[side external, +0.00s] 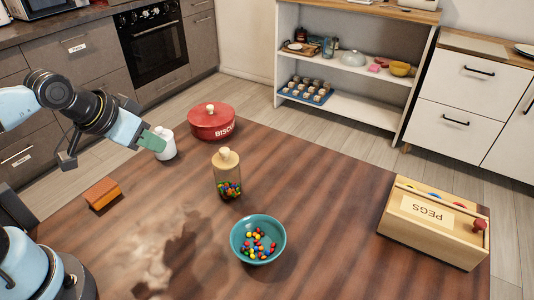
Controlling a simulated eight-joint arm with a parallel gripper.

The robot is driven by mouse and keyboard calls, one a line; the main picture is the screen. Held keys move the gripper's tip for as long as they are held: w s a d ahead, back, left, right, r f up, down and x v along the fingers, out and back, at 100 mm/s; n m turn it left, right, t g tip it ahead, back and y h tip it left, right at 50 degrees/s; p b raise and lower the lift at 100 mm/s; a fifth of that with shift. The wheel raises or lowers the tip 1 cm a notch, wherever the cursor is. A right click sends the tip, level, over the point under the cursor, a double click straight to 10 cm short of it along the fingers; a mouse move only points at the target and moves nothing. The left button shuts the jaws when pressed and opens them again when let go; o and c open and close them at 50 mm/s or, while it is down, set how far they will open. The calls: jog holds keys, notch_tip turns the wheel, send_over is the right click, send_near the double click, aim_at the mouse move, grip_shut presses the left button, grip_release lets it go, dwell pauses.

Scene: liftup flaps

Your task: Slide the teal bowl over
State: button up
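The teal bowl (240,230) stands upright on the wooden table, right of the picture's middle line of my arm and near the front. Several small coloured balls lie inside it. My gripper (110,157) is raised at the left, well apart from the bowl. One greenish finger tip points right, near a white container, and a dark finger hangs lower left. The two fingers look apart, with nothing seen between them.
A corked glass jar (228,177) of coloured balls stands just behind the bowl. A red biscuit tin (211,124), a white container (164,147) and an orange-brown block (102,194) are farther left. The table between bowl and box is clear.

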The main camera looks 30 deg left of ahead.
jog(key=o, duration=0.4)
jog(key=shift+d+m, duration=0.65)
jog(key=shift+m, duration=0.45)
jog(key=m+g+h, duration=0.2)
jog(key=m+g, duration=0.4)
jog(key=m, duration=2.2)
send_over(236, 237)
jog(key=s+a, duration=0.2)
jog(key=a, duration=0.1)
jog(key=shift+w+f, duration=0.1)
jog(key=shift+f, duration=0.15)
jog(key=shift+w+d+f, duration=0.25)
jog(key=shift+d+f, duration=0.2)
jog(key=shift+f, duration=1.5)
jog(key=shift+w+d+f, duration=0.25)
jog(key=shift+d+f, duration=0.15)
jog(key=shift+f, duration=1.55)
jog(key=shift+w+d+f, duration=0.25)
jog(key=shift+d+f, duration=0.2)
jog(key=shift+f, duration=1.5)
grip_shut()
